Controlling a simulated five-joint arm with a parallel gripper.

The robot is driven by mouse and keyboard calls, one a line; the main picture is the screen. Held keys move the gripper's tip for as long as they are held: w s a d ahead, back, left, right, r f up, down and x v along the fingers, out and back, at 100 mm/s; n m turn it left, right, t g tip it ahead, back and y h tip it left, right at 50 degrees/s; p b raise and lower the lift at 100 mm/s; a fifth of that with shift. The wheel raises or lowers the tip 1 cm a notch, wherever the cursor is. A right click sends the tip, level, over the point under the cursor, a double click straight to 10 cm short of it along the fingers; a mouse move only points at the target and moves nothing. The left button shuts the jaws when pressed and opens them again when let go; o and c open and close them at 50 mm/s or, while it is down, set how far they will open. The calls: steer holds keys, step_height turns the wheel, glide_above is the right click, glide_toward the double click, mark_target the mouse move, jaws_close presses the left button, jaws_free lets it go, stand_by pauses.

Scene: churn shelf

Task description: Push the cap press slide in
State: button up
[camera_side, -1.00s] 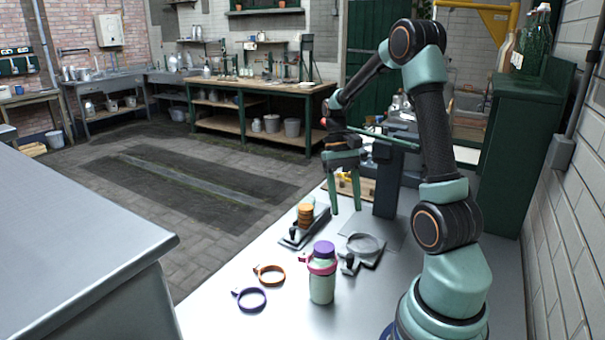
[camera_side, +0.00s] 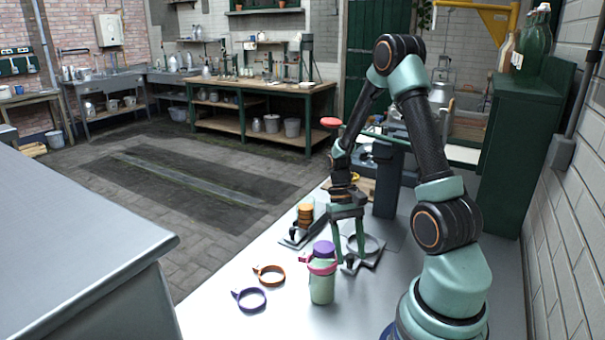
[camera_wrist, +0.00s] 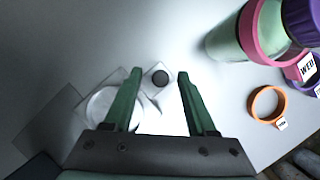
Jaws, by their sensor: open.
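The cap press slide is a grey plate with a round ring (camera_side: 372,243) and a small black knob at its near end. It sits on the metal table in front of the dark press column (camera_side: 386,185), which carries a green lever with a red knob (camera_side: 331,122). My gripper (camera_side: 350,256) is open and pointing down at the slide's knob end. In the wrist view, the black knob (camera_wrist: 160,78) lies between the two green fingertips (camera_wrist: 159,74), with a gap on each side. The slide's ring (camera_wrist: 103,105) is partly hidden by the left finger.
A green bottle (camera_side: 321,287) with purple cap and pink tagged ring stands close in front of my gripper. Orange (camera_side: 269,275) and purple (camera_side: 249,299) rings lie to its left.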

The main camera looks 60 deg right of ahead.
jaws_close()
steer(key=shift+s, duration=0.1)
stand_by(1.2)
